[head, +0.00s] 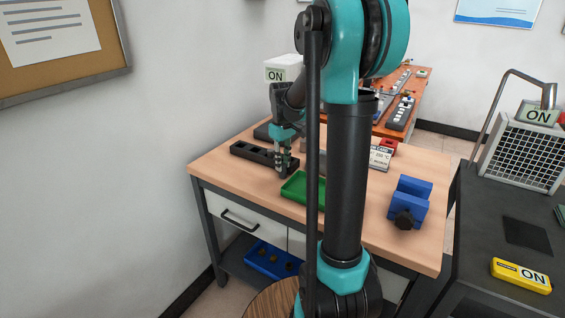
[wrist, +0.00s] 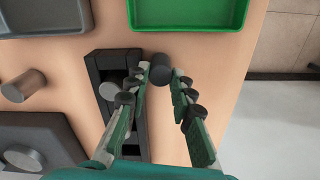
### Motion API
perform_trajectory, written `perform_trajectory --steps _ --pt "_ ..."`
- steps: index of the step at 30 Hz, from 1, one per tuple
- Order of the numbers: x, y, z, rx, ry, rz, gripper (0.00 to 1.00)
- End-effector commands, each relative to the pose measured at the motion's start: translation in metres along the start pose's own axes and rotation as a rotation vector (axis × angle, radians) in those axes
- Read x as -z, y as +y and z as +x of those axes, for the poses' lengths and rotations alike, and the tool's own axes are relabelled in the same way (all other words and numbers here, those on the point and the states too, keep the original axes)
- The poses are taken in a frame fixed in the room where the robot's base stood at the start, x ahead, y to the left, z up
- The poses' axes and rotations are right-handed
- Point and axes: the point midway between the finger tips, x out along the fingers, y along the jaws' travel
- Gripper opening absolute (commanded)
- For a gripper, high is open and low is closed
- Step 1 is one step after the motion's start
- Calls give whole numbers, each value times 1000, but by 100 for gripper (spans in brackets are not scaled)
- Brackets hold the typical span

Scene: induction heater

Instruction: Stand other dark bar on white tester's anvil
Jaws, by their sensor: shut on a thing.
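My gripper (head: 283,165) is over the left part of the wooden table, beside the black slotted rack (head: 250,151). In the wrist view my gripper (wrist: 162,73) is shut on a dark round bar (wrist: 160,69), seen end-on between the fingertips. The rack (wrist: 104,66) is left of the bar there, partly hidden by a finger. The white tester (head: 283,67) stands behind my gripper and is partly hidden by my arm. A dark grey block with a round metal disc (wrist: 22,157), perhaps the tester's base and anvil, is at the wrist view's lower left.
A grey cylinder (wrist: 22,87) is on the table left of the rack. A green tray (head: 296,186) lies near the front edge. A blue vise-like block (head: 411,192) is to the right. A grey tray (wrist: 45,18) is at the wrist view's top left.

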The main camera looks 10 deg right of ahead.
Motion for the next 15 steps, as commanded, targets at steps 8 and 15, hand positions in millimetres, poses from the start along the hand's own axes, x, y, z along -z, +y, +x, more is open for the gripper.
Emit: perform_trajectory --steps 8,15 --pt "0 0 2 0 0 0 29" --pt "0 0 2 0 0 0 44"
